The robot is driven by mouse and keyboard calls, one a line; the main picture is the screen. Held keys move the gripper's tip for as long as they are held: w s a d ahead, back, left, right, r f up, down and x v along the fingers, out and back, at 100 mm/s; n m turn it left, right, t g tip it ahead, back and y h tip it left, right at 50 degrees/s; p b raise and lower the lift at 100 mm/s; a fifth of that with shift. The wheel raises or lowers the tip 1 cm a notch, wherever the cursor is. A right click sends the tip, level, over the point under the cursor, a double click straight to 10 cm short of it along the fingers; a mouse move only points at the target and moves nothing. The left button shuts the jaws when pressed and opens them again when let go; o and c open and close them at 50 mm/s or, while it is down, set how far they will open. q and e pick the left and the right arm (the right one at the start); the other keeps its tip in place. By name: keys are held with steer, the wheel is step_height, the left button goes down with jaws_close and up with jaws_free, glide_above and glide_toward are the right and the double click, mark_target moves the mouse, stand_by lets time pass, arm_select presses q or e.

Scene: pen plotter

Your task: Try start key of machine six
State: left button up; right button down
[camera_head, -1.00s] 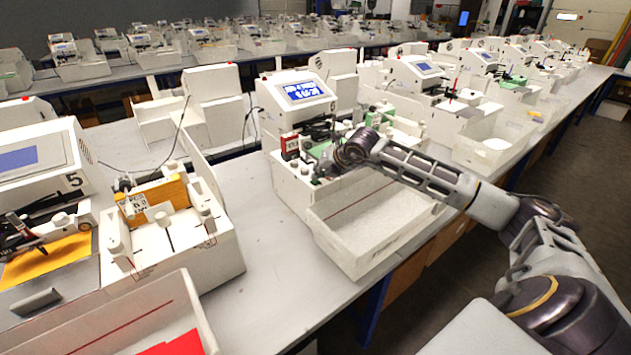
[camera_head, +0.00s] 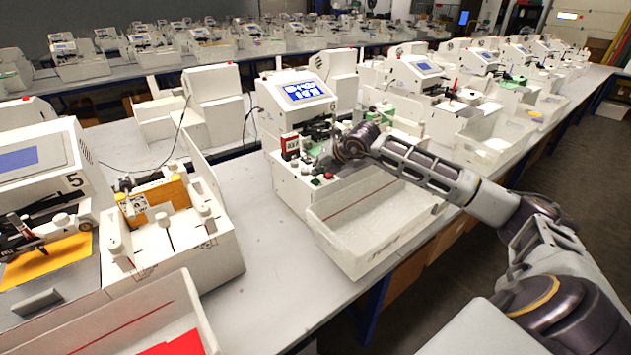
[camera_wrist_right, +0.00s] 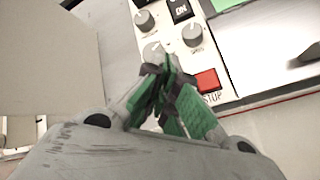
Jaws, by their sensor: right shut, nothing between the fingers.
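Machine six (camera_head: 303,115) is the white plotter in the middle of the head view, with a lit blue screen (camera_head: 304,92). My right gripper (camera_head: 326,158) is over its front control panel. In the right wrist view my right gripper (camera_wrist_right: 165,88) is shut and empty, its green-padded fingers together over the panel. The red STOP key (camera_wrist_right: 207,81) shows just right of the fingertips. Grey knobs (camera_wrist_right: 191,34) and a black ON switch (camera_wrist_right: 180,9) are beyond them. I cannot make out a start key; the fingers hide part of the panel. My left gripper is out of view.
A white open tray (camera_head: 370,225) stands in front of machine six, below my right forearm. Bare tabletop (camera_head: 255,240) lies between the machines.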

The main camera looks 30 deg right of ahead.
mark_target(318, 179)
steer(key=shift+r, duration=0.1)
steer(key=shift+r+p, duration=0.35)
steer(key=shift+r, duration=0.6)
steer(key=shift+r+p, duration=0.4)
steer(key=shift+r, duration=1.1)
